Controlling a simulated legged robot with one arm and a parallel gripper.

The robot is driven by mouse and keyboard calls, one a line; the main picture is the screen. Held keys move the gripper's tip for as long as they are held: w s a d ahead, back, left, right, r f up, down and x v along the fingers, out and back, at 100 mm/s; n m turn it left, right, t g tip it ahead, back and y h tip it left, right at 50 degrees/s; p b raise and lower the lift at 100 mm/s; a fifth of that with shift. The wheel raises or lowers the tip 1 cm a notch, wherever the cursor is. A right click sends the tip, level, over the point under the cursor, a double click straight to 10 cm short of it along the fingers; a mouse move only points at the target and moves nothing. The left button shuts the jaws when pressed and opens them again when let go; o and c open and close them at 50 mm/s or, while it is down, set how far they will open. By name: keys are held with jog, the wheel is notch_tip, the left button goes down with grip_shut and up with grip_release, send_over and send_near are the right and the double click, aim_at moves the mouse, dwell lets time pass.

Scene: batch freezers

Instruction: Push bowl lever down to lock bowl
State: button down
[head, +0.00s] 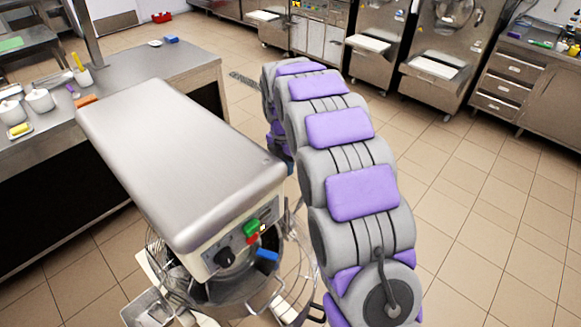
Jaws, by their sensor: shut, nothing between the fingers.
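A planetary-type mixer with a smooth silver-grey head (180,165) fills the left and middle of the head view. Its front panel has a green button (252,228), a red button (252,239) and a black knob (224,258). A blue piece (267,255) sticks out beside the panel; I cannot tell whether it is the bowl lever. The metal bowl (235,302) sits under the head inside a wire guard (165,262), seen only in part. My grey and purple arm runs along the right side of the mixer. My gripper cannot be made out.
A counter (195,62) behind the mixer holds white containers (40,100), a blue item (171,39) and an orange block (86,100). Steel machines (440,62) and a drawer cabinet (508,95) line the back right. Tiled floor (480,215) is clear on the right.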

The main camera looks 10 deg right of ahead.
jog(key=b, duration=0.2)
send_over(301, 198)
notch_tip(301, 198, down, 10)
jog(key=shift+r, duration=0.25)
jog(key=shift+w+a+f+b, duration=0.1)
jog(key=shift+f+b, duration=0.2)
jog(key=shift+f, duration=0.05)
jog(key=shift+w+a+f, duration=0.15)
jog(key=shift+a+f, duration=0.1)
jog(key=shift+a, duration=0.05)
